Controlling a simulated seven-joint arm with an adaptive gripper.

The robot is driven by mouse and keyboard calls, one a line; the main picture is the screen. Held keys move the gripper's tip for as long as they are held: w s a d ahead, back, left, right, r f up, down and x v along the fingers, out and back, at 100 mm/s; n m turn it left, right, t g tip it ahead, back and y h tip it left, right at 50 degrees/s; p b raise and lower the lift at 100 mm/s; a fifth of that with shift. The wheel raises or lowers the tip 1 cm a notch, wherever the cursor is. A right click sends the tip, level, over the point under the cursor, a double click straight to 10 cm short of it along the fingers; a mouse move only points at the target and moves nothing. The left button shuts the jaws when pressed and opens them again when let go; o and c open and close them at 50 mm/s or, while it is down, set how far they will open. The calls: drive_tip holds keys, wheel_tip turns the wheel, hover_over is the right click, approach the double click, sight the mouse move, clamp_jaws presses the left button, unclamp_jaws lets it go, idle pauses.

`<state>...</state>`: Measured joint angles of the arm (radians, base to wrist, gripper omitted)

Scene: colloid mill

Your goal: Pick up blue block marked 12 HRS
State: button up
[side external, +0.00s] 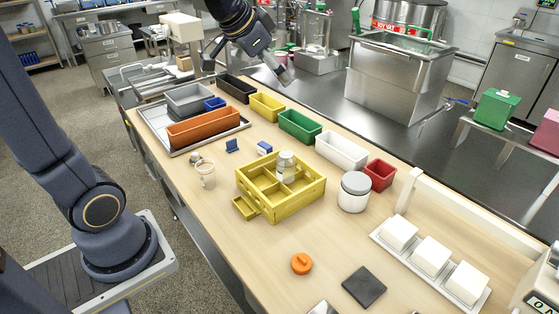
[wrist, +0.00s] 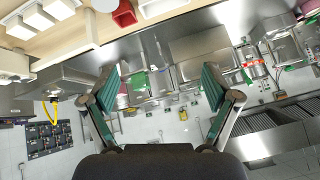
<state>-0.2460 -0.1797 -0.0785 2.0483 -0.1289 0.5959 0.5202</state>
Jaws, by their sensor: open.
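A small blue block with a white face (side external: 265,148) lies on the wooden table, behind the yellow divided box. A dark blue piece (side external: 232,145) stands a little to its left. Both are too small for me to read any marking, so I cannot tell which one says 12 HRS. My gripper (side external: 248,70) is high above the far side of the table, well apart from both. In the wrist view my gripper (wrist: 160,85) shows its two fingers spread wide with nothing between them. Neither blue piece shows in the wrist view.
The yellow divided box (side external: 280,207) holds a jar (side external: 286,166). A clear cup (side external: 206,174) stands left of it. Yellow, green (side external: 300,126), white and red bins line the back edge. A metal tray (side external: 178,147) holds grey, blue and orange bins.

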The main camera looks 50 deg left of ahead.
drive_tip(key=w+a+f+n, duration=0.1)
drive_tip(key=w+a+f, duration=0.6)
drive_tip(key=a, duration=0.2)
drive_tip(key=n+g, duration=0.3)
approach(264, 145)
drive_tip(key=x, duration=0.5)
drive_tip(key=shift+s+d+f, duration=0.1)
drive_tip(key=shift+s+f, duration=0.15)
drive_tip(key=shift+f, duration=0.05)
drive_tip(key=x, duration=0.6)
drive_tip(key=shift+w+r, duration=0.15)
drive_tip(key=shift+w, duration=0.05)
drive_tip(key=c, duration=1.2)
drive_tip(key=shift+r, duration=0.15)
drive_tip(key=shift+c, duration=0.2)
